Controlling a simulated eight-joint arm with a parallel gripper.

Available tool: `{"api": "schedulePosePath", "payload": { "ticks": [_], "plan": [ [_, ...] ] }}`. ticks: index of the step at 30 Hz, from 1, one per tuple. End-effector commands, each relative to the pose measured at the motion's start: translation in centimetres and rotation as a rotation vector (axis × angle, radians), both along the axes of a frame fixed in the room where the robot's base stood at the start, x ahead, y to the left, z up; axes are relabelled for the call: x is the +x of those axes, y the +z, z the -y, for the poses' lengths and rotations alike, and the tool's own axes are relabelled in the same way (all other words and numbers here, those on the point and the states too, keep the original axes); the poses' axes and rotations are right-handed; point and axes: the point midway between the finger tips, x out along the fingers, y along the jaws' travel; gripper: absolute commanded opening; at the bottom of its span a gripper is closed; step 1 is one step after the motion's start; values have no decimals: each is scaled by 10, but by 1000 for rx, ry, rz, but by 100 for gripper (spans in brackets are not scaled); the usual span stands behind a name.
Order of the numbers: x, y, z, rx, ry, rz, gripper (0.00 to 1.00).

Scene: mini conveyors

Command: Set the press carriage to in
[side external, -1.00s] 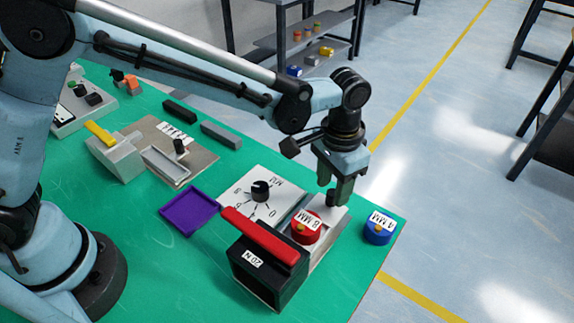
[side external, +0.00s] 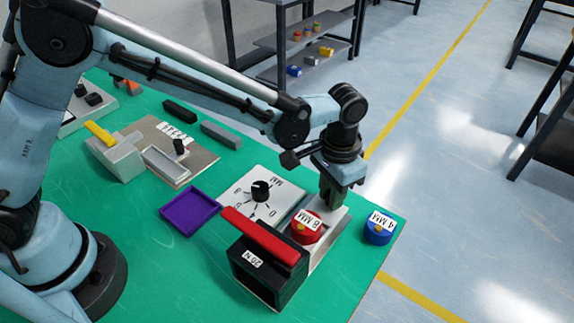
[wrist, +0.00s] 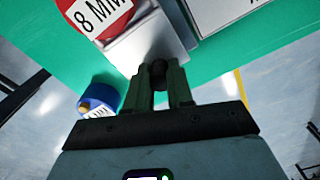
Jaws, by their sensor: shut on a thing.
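The press (side external: 262,270) is a black box labelled 20 N with a red lever (side external: 258,234) on top. Its pale grey carriage (side external: 334,226) sticks out of the press at the back right. A red 8 MM disc (side external: 306,229) sits on it, also seen in the wrist view (wrist: 98,18). My gripper (side external: 329,206) is low at the carriage's outer end. In the wrist view, my fingers (wrist: 158,82) are shut on a small dark knob (wrist: 158,68) at the end of the carriage (wrist: 150,42). The fingers partly hide the knob.
A blue 4 MM disc (side external: 379,229) stands right of the carriage near the table edge. A white dial plate (side external: 240,192) lies beside the press. A purple tray (side external: 190,212) and a grey device with a yellow lever (side external: 98,132) are farther left.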

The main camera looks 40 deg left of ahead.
Motion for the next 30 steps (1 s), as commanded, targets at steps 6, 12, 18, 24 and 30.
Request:
{"api": "schedulePosePath", "payload": {
  "ticks": [6, 12, 18, 24, 30],
  "plan": [
    [-4, 0, 0, 0, -1, 0, 0],
    [-40, 0, 1, 0, -4, -1, 0],
    [-79, 0, 1, -1, -4, -1, 0],
    [-90, 0, 1, -1, -1, -3, 0],
    [-92, 0, 1, 0, -3, -8, 0]
  ]
}}
